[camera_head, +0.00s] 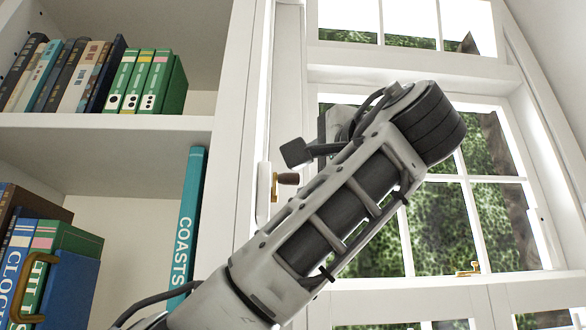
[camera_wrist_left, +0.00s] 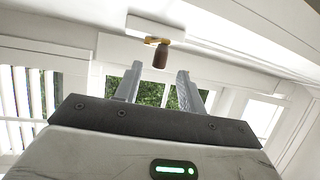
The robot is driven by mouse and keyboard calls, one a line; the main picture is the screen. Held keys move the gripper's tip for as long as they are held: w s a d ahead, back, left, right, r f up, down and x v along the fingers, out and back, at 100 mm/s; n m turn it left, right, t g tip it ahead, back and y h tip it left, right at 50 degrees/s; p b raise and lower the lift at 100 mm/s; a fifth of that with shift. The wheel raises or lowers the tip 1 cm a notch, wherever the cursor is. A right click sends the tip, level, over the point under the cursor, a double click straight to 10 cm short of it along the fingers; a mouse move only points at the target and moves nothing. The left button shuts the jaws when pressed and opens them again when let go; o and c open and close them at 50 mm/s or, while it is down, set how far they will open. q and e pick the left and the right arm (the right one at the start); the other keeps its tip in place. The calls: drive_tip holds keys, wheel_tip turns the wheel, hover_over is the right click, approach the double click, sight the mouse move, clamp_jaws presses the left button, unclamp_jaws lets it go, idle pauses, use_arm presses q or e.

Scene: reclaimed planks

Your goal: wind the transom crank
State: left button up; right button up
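The transom crank has a dark brown knob (camera_head: 288,178) on a brass arm (camera_head: 274,187), on a narrow white housing (camera_head: 263,195) on the window frame. In the left wrist view the knob (camera_wrist_left: 160,57) and its brass arm (camera_wrist_left: 155,40) hang from a white plate (camera_wrist_left: 156,27). My left gripper (camera_wrist_left: 157,78) is open and empty, its two fingers apart. The knob appears between the fingertips in the picture, seemingly just beyond them, and I see no contact. My right gripper is not in view.
A white bookcase (camera_head: 110,128) with several books stands at left. A teal "COASTS" book (camera_head: 189,220) stands upright near its right side. The paned window (camera_head: 440,225) lies behind my arm, with a small brass latch (camera_head: 468,269) low on it. The frame is close around the crank.

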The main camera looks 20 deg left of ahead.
sight(294, 178)
use_arm(q)
drive_tip(key=p+x, duration=0.1)
drive_tip(key=x, duration=0.5)
drive_tip(key=shift+w+a+p, duration=0.15)
drive_tip(key=shift+w+p, duration=0.05)
drive_tip(key=shift+p, duration=0.2)
clamp_jaws()
